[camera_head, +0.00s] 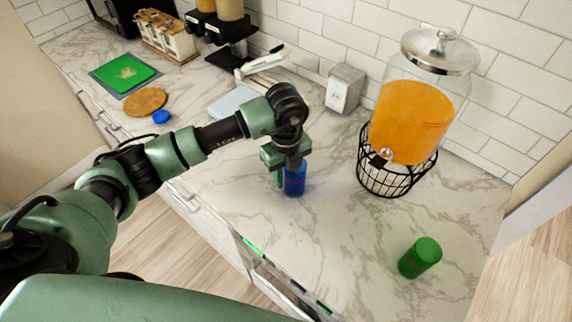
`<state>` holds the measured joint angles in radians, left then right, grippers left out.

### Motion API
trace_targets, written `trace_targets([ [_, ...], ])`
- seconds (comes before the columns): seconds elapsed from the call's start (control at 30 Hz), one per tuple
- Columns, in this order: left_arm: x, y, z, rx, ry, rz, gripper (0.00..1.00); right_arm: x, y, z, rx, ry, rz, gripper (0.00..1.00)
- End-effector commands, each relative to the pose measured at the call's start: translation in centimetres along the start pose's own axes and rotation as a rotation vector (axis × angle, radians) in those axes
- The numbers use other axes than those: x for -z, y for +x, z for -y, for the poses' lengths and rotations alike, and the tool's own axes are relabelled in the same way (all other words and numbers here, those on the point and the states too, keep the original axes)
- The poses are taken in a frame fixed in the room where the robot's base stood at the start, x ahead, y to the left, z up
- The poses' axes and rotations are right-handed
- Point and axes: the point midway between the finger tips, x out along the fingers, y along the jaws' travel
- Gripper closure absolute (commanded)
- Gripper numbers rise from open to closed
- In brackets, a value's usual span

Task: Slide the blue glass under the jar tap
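The blue glass (295,184) stands upright on the marble counter, left of the jar. My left gripper (284,172) is lowered at the glass, pointing down, with a finger on its left side; its upper part is hidden by the gripper. Whether the fingers press on the glass cannot be told. The jar (412,112) holds orange liquid, has a silver lid and sits in a black wire stand (384,181). Its tap (382,157) points toward the front left, apart from the glass. My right gripper is not in view.
A green cup (420,257) stands at the front right. A green board (122,74), a round brown board (145,102) and a blue lid (161,117) lie at left. The counter between glass and stand is clear.

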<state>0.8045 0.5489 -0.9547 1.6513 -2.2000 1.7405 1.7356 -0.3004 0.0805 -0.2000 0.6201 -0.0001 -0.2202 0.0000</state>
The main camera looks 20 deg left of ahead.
Motion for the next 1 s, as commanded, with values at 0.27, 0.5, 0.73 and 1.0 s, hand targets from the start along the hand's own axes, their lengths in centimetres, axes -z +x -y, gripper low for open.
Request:
trace_targets([
  [0.27, 0.00, 0.26, 0.03, 0.001, 0.001, 0.000, 0.72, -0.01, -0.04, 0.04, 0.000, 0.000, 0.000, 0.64],
  [0.5, 0.00, 0.22, 0.03, 0.001, 0.001, 0.000, 1.00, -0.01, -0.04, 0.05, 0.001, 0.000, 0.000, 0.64],
  [0.73, 0.00, 0.20, 0.03, 0.001, 0.001, 0.000, 1.00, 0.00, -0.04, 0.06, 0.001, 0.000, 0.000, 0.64],
  [1.0, -0.01, 0.18, 0.04, 0.002, 0.000, 0.000, 1.00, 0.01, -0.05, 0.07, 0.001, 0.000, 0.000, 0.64],
])
